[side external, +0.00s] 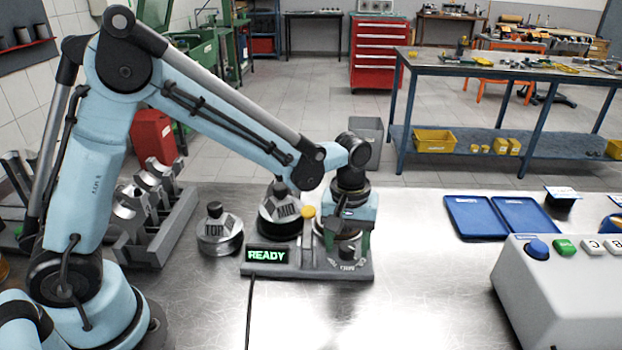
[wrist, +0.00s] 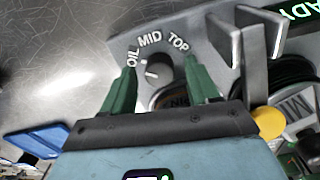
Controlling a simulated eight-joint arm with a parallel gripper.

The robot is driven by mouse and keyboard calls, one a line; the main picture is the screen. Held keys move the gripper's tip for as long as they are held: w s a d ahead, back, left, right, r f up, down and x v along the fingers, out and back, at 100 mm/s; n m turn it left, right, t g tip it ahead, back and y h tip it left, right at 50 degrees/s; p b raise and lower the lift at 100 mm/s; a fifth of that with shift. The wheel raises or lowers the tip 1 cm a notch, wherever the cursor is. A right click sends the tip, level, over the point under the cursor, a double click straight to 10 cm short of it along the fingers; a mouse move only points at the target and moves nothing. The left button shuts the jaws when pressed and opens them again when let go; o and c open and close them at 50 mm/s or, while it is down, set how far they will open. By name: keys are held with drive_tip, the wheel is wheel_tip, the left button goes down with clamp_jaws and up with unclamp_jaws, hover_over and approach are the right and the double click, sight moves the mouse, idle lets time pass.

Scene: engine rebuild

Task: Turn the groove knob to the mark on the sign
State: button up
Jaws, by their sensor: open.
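The groove knob (wrist: 159,70) is a small dark round knob on a grey fixture, with the white words OIL, MID and TOP in an arc beyond it. It has a pale line on its face; I cannot tell for certain which word it points to. My gripper (wrist: 160,66) is open, its green fingers on either side of the knob in the wrist view. Contact is not clear. In the side view my gripper (side external: 347,232) points down over the right end of the fixture (side external: 310,272) and hides the knob. A small white card (side external: 562,192) may be the sign; its writing is unreadable.
A READY display (side external: 267,256) is on the fixture, with a yellow-topped lever (side external: 308,212) behind it. Round holders marked TOP (side external: 219,235) and MID (side external: 281,225) stand nearby. Blue trays (side external: 475,217) and a button box (side external: 565,290) are right; bare table lies between.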

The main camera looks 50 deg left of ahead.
drive_tip(key=c, duration=1)
drive_tip(key=m, duration=0.4)
drive_tip(key=shift+m, duration=0.4)
drive_tip(key=shift+c, duration=0.2)
drive_tip(key=o, duration=1)
drive_tip(key=shift+o, duration=0.2)
